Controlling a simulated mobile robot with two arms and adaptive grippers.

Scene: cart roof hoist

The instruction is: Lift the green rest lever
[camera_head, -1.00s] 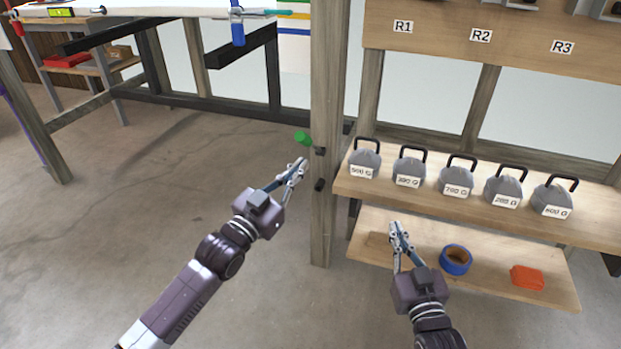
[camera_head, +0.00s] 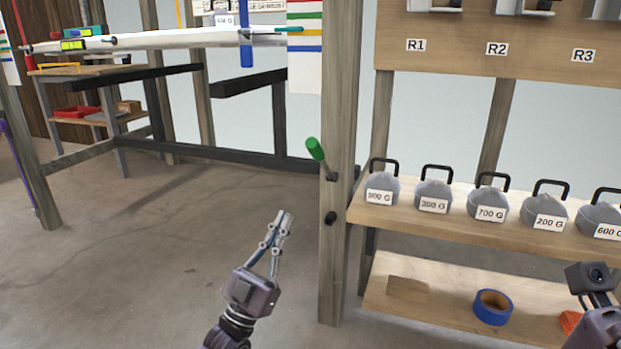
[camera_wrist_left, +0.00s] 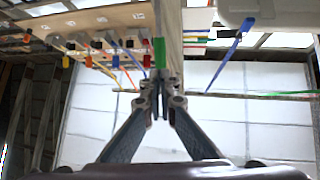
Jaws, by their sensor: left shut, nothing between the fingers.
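The green rest lever (camera_head: 315,149) sticks out from the wooden post (camera_head: 337,250), its green grip pointing up and to the left. My left gripper (camera_head: 284,216) is below and left of the lever in the head view, apart from it, with its fingers shut and empty. In the left wrist view the shut fingertips (camera_wrist_left: 160,80) point towards a green piece (camera_wrist_left: 159,50) that looks like the lever's grip. My right gripper (camera_head: 597,305) is at the lower right edge, partly cut off, and its fingers cannot be made out.
Several grey labelled weights (camera_head: 434,194) stand on the upper shelf (camera_head: 400,206) right of the post. A blue tape roll (camera_head: 492,307) lies on the lower shelf (camera_head: 435,318). A white beam (camera_head: 160,40) spans the upper left. The floor left of the post is clear.

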